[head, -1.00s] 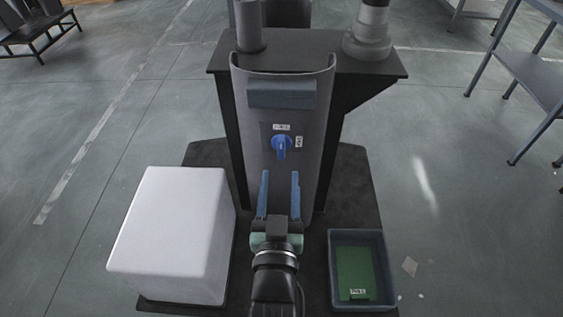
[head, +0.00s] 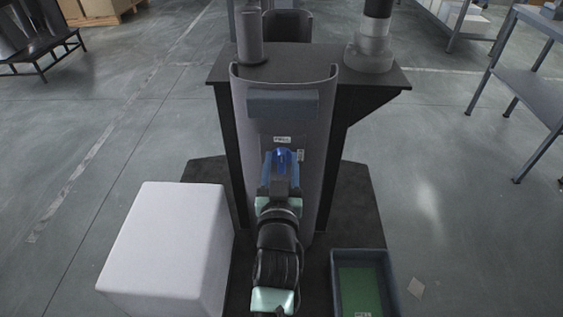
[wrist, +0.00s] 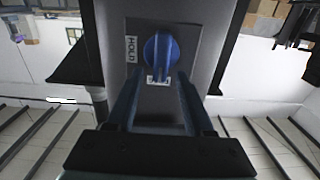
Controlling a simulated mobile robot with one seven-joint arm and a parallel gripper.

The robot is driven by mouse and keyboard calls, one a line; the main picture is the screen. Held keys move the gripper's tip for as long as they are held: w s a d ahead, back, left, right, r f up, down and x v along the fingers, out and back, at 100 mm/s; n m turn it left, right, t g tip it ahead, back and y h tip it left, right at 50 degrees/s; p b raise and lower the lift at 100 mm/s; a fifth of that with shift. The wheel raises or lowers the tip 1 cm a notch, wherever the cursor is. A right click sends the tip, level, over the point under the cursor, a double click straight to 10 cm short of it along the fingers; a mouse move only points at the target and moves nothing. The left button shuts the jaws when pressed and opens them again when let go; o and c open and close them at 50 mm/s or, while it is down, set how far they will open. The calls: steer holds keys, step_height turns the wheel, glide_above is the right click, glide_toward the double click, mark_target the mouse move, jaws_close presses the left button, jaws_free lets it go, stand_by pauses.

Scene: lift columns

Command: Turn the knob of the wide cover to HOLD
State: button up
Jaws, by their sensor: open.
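The wide cover (head: 247,140) is a grey curved panel standing upright on the column, with a dark blue-grey bar (head: 283,103) across its upper part. The blue knob (wrist: 158,52) sits on a dark plate on the cover; in the head view it is mostly hidden behind my gripper (head: 281,162). In the wrist view the HOLD label (wrist: 131,49) is left of the knob, and another label (wrist: 157,81) is below it, partly covered. My gripper (wrist: 155,88) is open, its blue fingers pointing at the knob, one on each side. I cannot tell whether they touch it.
A white block (head: 165,245) stands at the left of the dark base plate. A blue-grey tray (head: 338,285) with a green panel (head: 362,288) is at the right. A dark shelf (head: 375,80) on top carries cylinders.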

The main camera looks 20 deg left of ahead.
steer(key=shift+w+a, duration=0.15)
steer(key=shift+w, duration=0.4)
jaws_close()
